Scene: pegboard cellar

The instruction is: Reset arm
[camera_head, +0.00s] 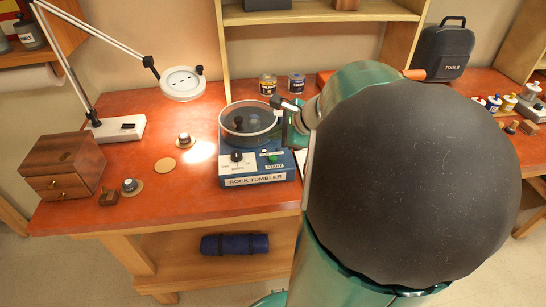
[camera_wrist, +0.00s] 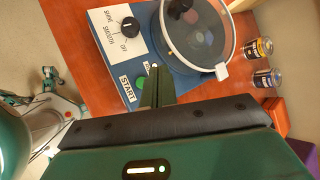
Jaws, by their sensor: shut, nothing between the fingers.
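My gripper (camera_wrist: 154,88) is shut and empty, its two narrow fingers together at the centre of the wrist view. It is over the front panel of the blue rock tumbler (camera_head: 254,181), near the green start button (camera_wrist: 124,100); I cannot tell whether it touches. The tumbler also shows in the wrist view (camera_wrist: 112,62), with a black dial (camera_wrist: 130,26) and a round clear-lidded drum (camera_wrist: 200,40) with stones visible inside. In the head view my large dark arm joint and teal links cover the right middle and hide most of the gripper.
The lamp (camera_head: 183,83) lights the red bench top (camera_head: 200,190). A wooden drawer box (camera_head: 62,165) stands at left, with small items on round coasters nearby. Two cans (camera_head: 268,84) stand behind the tumbler. A black tool case (camera_head: 443,50) stands at back right.

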